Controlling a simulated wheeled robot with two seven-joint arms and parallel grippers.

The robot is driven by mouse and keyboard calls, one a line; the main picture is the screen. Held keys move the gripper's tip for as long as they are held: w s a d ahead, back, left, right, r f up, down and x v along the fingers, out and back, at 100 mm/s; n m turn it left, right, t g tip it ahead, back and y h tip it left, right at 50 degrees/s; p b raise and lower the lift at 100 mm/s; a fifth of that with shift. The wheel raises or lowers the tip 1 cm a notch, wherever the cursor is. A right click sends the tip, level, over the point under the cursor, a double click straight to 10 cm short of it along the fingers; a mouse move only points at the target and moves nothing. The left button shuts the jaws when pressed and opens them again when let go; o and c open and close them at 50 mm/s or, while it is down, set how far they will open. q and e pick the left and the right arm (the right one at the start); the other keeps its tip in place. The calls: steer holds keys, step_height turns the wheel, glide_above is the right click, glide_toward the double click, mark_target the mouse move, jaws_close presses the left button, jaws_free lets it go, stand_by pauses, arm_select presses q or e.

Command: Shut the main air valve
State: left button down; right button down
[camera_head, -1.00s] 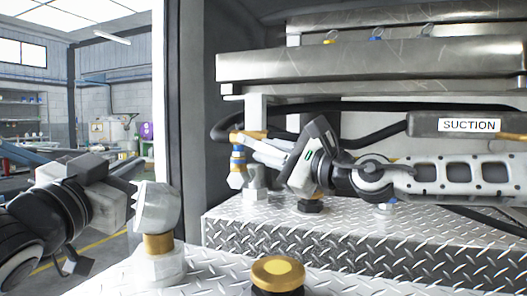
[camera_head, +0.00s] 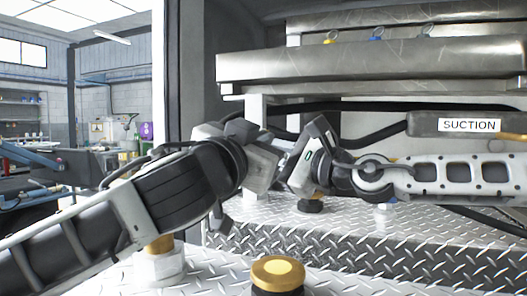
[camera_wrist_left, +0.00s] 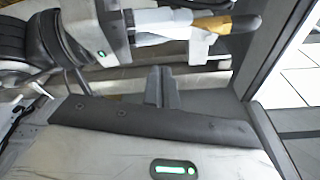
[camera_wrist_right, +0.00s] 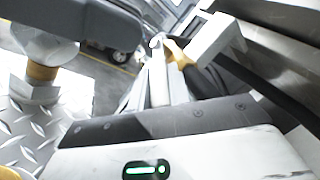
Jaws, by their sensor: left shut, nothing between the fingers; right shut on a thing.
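In the left wrist view, the main air valve's yellow lever (camera_wrist_left: 212,26) lies between or against the fingertips of my right gripper (camera_wrist_left: 165,25), which is shut on it. The lever also shows in the right wrist view (camera_wrist_right: 178,54), at the ends of the right gripper's long pale fingers (camera_wrist_right: 158,85). In the head view my right gripper's body (camera_head: 310,158) is visible, but its fingers and the valve are hidden behind my left gripper (camera_head: 262,165). In the left wrist view, the left gripper's dark fingers (camera_wrist_left: 162,86) are shut and empty, beside the right gripper and apart from the lever.
A yellow-topped knob (camera_head: 278,272) and a pale fitting with a brass collar (camera_head: 160,262) stand on the near tread plate. The SUCTION label (camera_head: 469,125) is on a grey body at right. A steel beam (camera_head: 370,67) crosses above. The two grippers are close together.

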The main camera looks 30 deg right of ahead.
arm_select(q)
steer(key=shift+w+d+f, duration=0.55)
steer(key=shift+w, duration=0.2)
steer(key=shift+w+d+f, duration=0.5)
steer(key=shift+w+d, duration=0.05)
steer(key=shift+w, duration=0.2)
steer(key=shift+w+f+m, duration=0.35)
steer(key=shift+f+m, duration=0.05)
arm_select(e)
steer(key=shift+a+r, duration=0.15)
steer(key=shift+r, duration=0.05)
steer(key=shift+s, duration=0.1)
steer(key=c, duration=1.3)
jaws_free()
steer(key=shift+s+a+r, duration=0.1)
